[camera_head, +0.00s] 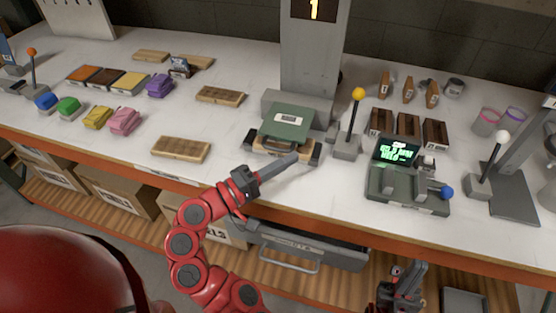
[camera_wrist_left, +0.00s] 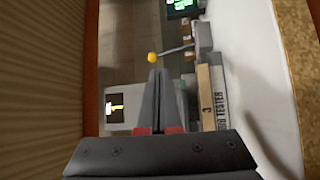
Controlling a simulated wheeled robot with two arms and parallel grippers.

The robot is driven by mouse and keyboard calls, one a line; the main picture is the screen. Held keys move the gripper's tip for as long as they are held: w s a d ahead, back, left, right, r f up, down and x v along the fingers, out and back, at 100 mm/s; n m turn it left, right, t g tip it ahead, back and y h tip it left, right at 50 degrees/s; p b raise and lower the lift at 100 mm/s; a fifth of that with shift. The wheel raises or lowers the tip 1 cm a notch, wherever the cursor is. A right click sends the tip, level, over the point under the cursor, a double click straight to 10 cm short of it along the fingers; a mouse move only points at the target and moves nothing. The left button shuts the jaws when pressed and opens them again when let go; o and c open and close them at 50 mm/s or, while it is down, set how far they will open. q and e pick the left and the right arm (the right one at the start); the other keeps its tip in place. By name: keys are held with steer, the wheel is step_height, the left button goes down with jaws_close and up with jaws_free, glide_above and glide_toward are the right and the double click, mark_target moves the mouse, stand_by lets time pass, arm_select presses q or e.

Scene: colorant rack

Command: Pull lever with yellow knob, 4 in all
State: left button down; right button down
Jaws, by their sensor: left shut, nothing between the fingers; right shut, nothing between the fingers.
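The lever with the yellow knob (camera_head: 358,94) stands upright on a grey base (camera_head: 346,147), right of the grey column. The yellow knob also shows in the left wrist view (camera_wrist_left: 153,57), just past my fingertips in the picture. My left gripper (camera_head: 294,159) is shut and empty. It points right, in front of the green tester box (camera_head: 286,124), left of and nearer than the lever base, apart from it. My right gripper (camera_head: 405,285) is shut and empty, low in front of the table. The column's display (camera_head: 315,10) reads 1.
A green device with a lit screen (camera_head: 395,152) and blue knob stands right of the lever. A white-knobbed lever (camera_head: 502,136) is further right, an orange-knobbed lever (camera_head: 32,52) far left. Wooden trays (camera_head: 181,149) and coloured pieces lie left. An open drawer (camera_head: 310,246) juts out below.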

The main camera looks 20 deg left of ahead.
arm_select(q)
steer(key=shift+v, duration=1.05)
stand_by(1.4)
steer(key=shift+w+r+p, duration=0.25)
steer(key=shift+p, duration=0.35)
steer(key=w+d+r+n+g+y+p, duration=0.1)
steer(key=w+d+n+g+p, duration=0.1)
steer(key=w+p, duration=0.5)
steer(key=w+d+r+n+g+y+p, duration=0.1)
steer(key=w+d+r+p, duration=0.1)
steer(key=w+p, duration=0.6)
steer(key=shift+w+r+n+g, duration=0.25)
steer(key=shift+w+n+g, duration=0.15)
steer(key=shift+w, duration=0.8)
steer(key=shift+d, duration=0.1)
